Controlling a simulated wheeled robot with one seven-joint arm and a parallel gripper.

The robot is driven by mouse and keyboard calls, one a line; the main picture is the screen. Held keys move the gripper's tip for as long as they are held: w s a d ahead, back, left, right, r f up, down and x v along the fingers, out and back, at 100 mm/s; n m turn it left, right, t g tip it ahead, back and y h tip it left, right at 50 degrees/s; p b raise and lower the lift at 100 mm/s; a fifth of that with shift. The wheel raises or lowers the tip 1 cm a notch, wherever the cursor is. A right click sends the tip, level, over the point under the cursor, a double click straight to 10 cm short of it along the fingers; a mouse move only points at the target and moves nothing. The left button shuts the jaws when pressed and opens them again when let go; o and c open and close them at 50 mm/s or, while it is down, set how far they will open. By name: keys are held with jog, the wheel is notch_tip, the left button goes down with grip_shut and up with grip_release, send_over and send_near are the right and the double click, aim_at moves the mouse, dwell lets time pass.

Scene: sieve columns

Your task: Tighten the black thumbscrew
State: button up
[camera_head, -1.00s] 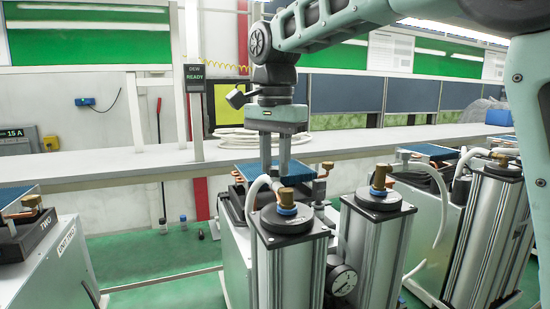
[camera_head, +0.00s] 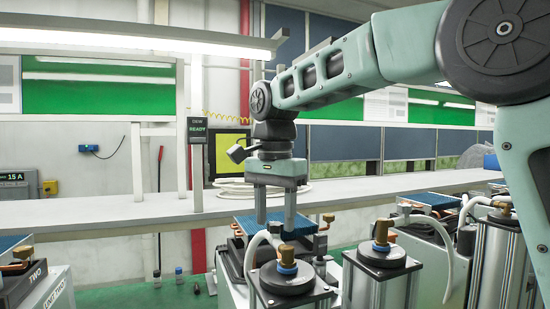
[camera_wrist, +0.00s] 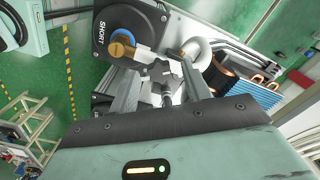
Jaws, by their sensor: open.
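My gripper (camera_head: 276,222) points down over the nearest column unit, its two fingers apart. In the wrist view, my gripper (camera_wrist: 160,90) has a finger on either side of a small dark winged part (camera_wrist: 160,72), which looks like the black thumbscrew. I cannot tell whether either finger touches it. In the head view the thumbscrew cannot be made out clearly. A black column cap marked SHORT (camera_wrist: 105,32) lies beside it, with a brass fitting on a blue collar (camera_wrist: 122,44). The same kind of fitting (camera_head: 287,257) shows in front of the fingers in the head view.
A white hose (camera_head: 250,250) curves close to my fingers. A blue-finned block (camera_wrist: 238,88) with copper tubes sits right of them in the wrist view. More capped columns (camera_head: 381,256) stand to the right. A long grey bench (camera_head: 100,208) runs behind.

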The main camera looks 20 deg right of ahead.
aim_at(275, 224)
notch_tip(275, 224, up, 17)
jog(key=shift+p, duration=0.3)
jog(key=shift+s, duration=0.1)
dwell(0.7)
